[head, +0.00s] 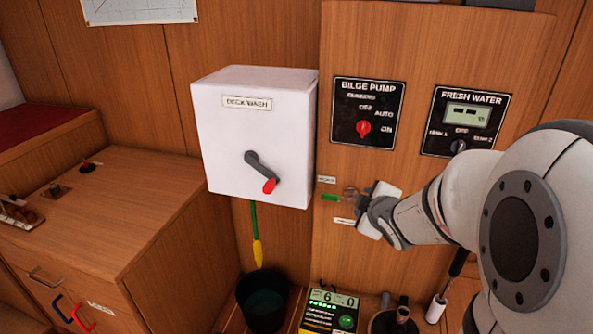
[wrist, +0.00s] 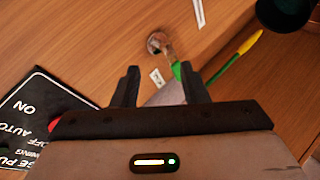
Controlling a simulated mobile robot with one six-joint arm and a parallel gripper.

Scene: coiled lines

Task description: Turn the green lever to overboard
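The green lever (head: 331,198) sits on the wood panel right of the white box, its green grip pointing left in the head view. In the wrist view its metal stem runs from a round fitting to the green grip (wrist: 176,70), which is near the right fingertip and partly hidden by it. My gripper (wrist: 160,69) is open, with nothing seen held between its fingers. In the head view my gripper (head: 362,203) is just right of the lever, close to the panel. Small labels above (head: 326,180) and below (head: 344,221) the lever are too small to read.
The white deck wash box (head: 250,110) with a red-tipped handle stands out left of the lever. A green and yellow rod (head: 256,235) hangs beneath it above a black bucket (head: 263,300). The bilge pump panel (head: 368,110) and fresh water panel (head: 466,120) are above.

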